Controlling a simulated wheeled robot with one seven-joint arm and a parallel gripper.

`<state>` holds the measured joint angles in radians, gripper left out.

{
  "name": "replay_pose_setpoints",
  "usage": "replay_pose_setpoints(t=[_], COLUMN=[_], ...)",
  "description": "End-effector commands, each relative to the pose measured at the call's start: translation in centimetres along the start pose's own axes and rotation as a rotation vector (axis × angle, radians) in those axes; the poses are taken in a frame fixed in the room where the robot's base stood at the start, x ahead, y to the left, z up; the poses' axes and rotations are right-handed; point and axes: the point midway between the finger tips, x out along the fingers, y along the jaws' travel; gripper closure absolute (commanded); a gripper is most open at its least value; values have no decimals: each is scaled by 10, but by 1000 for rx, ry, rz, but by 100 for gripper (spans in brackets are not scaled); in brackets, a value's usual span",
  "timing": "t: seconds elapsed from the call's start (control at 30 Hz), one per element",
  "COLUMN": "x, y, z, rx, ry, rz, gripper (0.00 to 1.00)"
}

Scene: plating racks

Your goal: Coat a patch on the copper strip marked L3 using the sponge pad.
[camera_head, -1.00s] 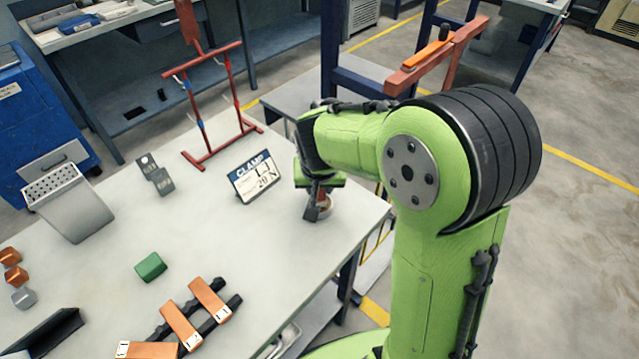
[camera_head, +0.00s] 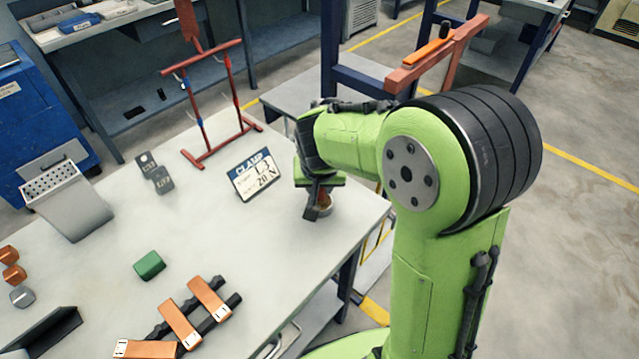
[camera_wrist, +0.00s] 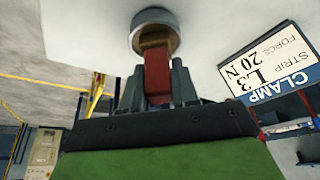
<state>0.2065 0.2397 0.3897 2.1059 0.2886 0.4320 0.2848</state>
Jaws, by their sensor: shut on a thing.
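My gripper (camera_head: 314,207) is at the right edge of the white table, pointing down. In the wrist view its dark fingers (camera_wrist: 157,85) are shut on a red block-shaped piece (camera_wrist: 155,72), which looks like the sponge pad's grip. The lower end of this piece reaches into or over a small round metal dish (camera_wrist: 155,22); the pad face is hidden. Three copper strips (camera_head: 209,299) (camera_head: 179,325) (camera_head: 146,349) lie across dark bars at the front of the table. Their white end tags are too small to read. A sign (camera_head: 255,177) reads CLAMP, STRIP L3, FORCE 20 N.
The middle of the table is clear.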

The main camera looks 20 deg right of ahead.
Motion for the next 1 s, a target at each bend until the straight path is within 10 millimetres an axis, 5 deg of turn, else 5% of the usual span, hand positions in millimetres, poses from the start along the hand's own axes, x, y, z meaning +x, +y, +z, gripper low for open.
replay_pose_setpoints(t=[0.47, 1.0], x=[0, -47], y=[0, 0], z=[1, -19], rx=[-1, -1], ry=[-6, -2], rz=[2, 1], gripper=[100, 100])
